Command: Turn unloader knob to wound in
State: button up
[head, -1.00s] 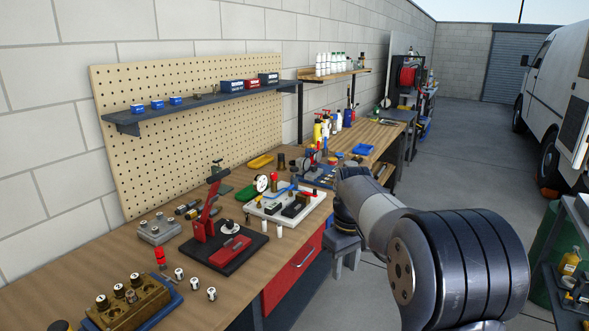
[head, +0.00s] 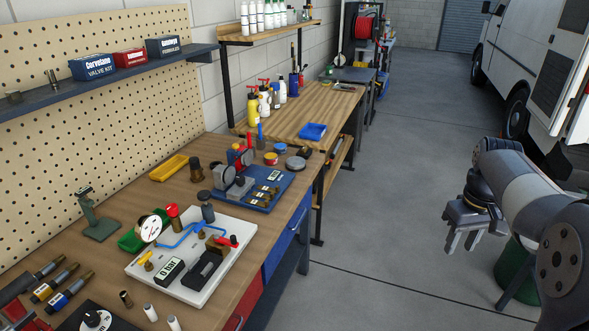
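A white board (head: 215,290) on the bench carries a small test rig with a round white gauge (head: 151,228), blue tubing (head: 182,240), a red-capped knob (head: 173,212), a dark round-topped knob (head: 206,198), a red lever (head: 222,240) and a "0 BAR" display (head: 169,271). I cannot tell which knob is the unloader knob, or how far it is wound. My gripper (head: 462,244) hangs over the floor right of the bench, fingers down, apart and empty, well away from the board.
A blue tray of parts (head: 270,198) sits behind the board, with a yellow tray (head: 168,168) to its left. A green bin (head: 517,270) stands below my arm. The floor between bench and arm is clear.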

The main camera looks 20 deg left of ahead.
aim_at(172, 209)
jog(key=i+u, duration=0.45)
jog(key=i, duration=0.15)
jog(key=i+l+u, duration=0.25)
jog(key=i+u, duration=0.2)
jog(key=i+j+u, duration=0.1)
jog(key=u, duration=0.3)
jog(key=i+u, duration=0.25)
jog(key=u, duration=0.2)
jog(key=i+u, duration=0.2)
jog(key=u, duration=0.2)
jog(key=i+l+u, duration=0.15)
jog(key=u, duration=0.25)
jog(key=i+l+u, duration=0.15)
jog(key=u, duration=0.25)
jog(key=i, duration=0.05)
